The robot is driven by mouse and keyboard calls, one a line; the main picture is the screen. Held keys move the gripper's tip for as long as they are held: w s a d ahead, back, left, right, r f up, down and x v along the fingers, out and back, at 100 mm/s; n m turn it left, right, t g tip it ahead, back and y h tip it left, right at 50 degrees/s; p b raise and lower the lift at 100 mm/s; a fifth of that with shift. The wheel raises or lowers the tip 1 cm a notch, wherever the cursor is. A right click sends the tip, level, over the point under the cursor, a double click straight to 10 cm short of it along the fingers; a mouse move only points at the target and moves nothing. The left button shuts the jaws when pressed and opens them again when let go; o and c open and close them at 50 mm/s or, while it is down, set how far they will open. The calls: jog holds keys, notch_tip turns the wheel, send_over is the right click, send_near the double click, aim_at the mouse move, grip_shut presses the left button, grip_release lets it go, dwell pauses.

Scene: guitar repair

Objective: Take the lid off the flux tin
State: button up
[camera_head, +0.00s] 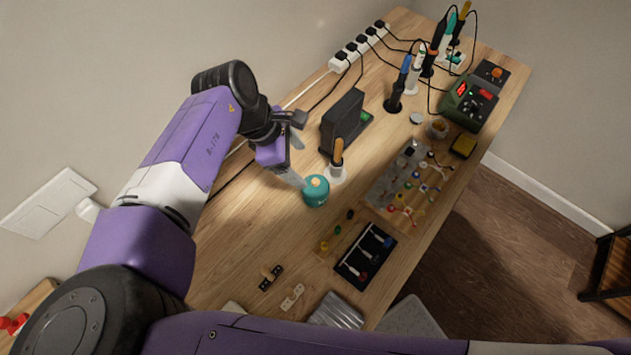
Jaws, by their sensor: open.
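A small round teal tin (316,195), which I take to be the flux tin, stands upright on the wooden bench. Its lid (317,182) is on top and has a pale tan knob. My gripper (297,163) is open and empty, just to the upper left of the tin. The lower finger's tip is close to the lid's left edge; I cannot tell whether it touches. No part of the tin's top is hidden by the fingers.
A black box-shaped device (342,122) and a wood-handled tool in a white holder (337,172) stand close behind the tin. A parts tray (385,185) and a dark tool case (364,254) lie to the right and front. The bench left of the tin is clear.

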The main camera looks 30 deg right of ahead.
aim_at(313, 182)
jog(key=shift+n, duration=0.3)
jog(key=shift+s+a+p+x, duration=0.1)
jog(key=shift+s+p+x, duration=0.15)
jog(key=shift+x, duration=1.05)
jog(key=shift+s+a+p+x, duration=0.1)
jog(key=shift+s+p+x, duration=0.2)
jog(key=shift+x, duration=1)
jog(key=shift+s+a+p+x, duration=0.15)
jog(key=shift+s+p+x, duration=0.1)
jog(key=shift+x, duration=1.05)
jog(key=c, duration=1.5)
